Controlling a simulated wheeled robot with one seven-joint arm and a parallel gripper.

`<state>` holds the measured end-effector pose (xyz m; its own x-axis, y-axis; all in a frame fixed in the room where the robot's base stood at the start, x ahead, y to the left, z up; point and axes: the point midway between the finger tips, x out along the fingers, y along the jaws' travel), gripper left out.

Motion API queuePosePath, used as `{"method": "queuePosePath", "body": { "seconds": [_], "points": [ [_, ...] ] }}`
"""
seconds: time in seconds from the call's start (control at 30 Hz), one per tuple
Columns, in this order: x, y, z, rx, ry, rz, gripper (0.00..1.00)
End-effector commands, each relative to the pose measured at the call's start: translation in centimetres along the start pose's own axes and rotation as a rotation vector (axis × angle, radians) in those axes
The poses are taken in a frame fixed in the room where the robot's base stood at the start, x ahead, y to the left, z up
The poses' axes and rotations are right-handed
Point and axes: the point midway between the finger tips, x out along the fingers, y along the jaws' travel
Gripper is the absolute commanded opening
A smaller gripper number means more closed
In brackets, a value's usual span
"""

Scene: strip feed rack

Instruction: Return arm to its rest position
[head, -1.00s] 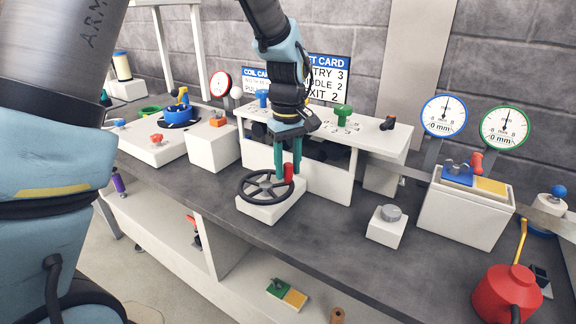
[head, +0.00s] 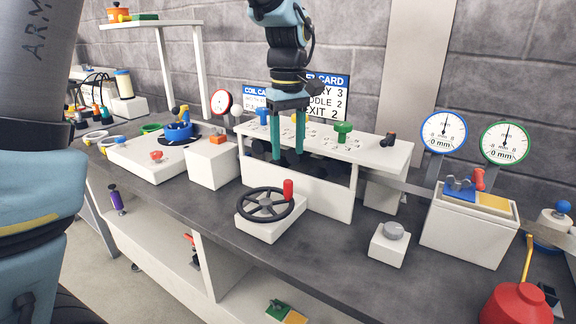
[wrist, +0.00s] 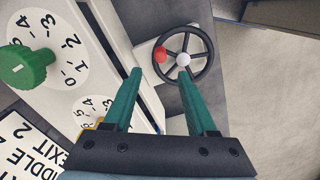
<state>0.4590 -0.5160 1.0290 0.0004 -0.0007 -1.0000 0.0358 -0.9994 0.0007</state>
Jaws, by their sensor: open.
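My gripper (head: 291,143) has two green fingers spread apart with nothing between them. In the head view it hangs in front of the white roller housing (head: 300,188), above and behind the black handwheel (head: 266,205). The handwheel has a red knob and sits on a white block on the bench. In the wrist view the handwheel (wrist: 183,60) lies beyond the fingertips (wrist: 160,72), apart from them. My fingers hide part of the housing and the rollers.
Green (head: 343,131) and blue knobs stand on the housing top, with cards behind. Two dial gauges (head: 443,131) stand at right, near a white box and a red oil can (head: 517,303). A tall white shelf frame (head: 163,70) rises at left.

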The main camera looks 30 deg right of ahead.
Motion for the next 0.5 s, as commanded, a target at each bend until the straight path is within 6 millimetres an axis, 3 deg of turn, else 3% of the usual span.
{"method": "queuePosePath", "body": {
  "seconds": [0.17,0.5],
  "points": [
    [-1.08,-0.01,0.00,0.000,0.000,0.000,0.57],
    [-1.15,-0.03,0.01,0.000,-0.001,-0.001,0.57]
  ]
}}
